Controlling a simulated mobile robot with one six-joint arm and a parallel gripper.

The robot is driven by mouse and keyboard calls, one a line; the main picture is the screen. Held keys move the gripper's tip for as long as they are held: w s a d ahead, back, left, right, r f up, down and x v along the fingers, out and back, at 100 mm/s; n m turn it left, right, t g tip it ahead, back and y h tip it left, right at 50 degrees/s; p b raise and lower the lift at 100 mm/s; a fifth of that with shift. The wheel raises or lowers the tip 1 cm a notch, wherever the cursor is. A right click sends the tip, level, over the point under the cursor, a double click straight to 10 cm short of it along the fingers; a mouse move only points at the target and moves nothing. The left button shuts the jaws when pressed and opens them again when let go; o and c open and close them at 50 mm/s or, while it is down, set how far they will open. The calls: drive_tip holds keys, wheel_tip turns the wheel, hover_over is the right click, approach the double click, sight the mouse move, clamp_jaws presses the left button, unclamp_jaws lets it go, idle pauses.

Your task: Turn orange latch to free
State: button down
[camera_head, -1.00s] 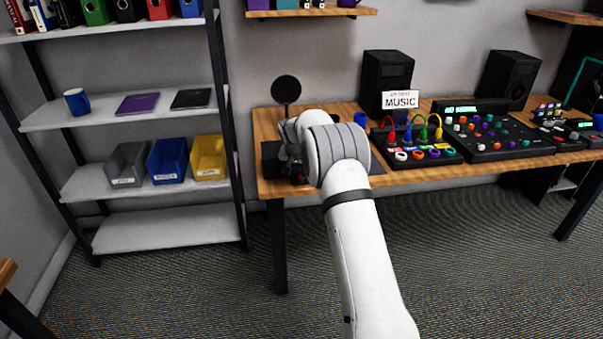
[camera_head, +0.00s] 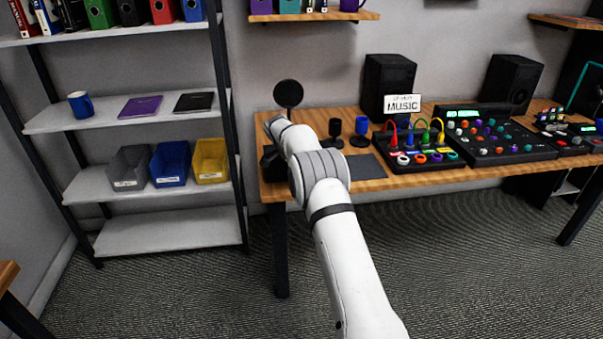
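A black box (camera_head: 432,165) with red, blue, green and yellow cables stands on the wooden desk. A row of small coloured rings lies along its front, and one of them looks orange (camera_head: 420,158). They are too small to tell which way any latch is turned. My white arm reaches over the left end of the desk, well left of the box. My gripper is hidden behind my own wrist, so its fingers and anything in them cannot be seen.
A larger mixer (camera_head: 492,140), two speakers and a MUSIC sign (camera_head: 402,104) are close by. A shelf with bins (camera_head: 169,164) is at left.

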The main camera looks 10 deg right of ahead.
idle(0.3)
drive_tip(key=c, duration=1.5)
unclamp_jaws()
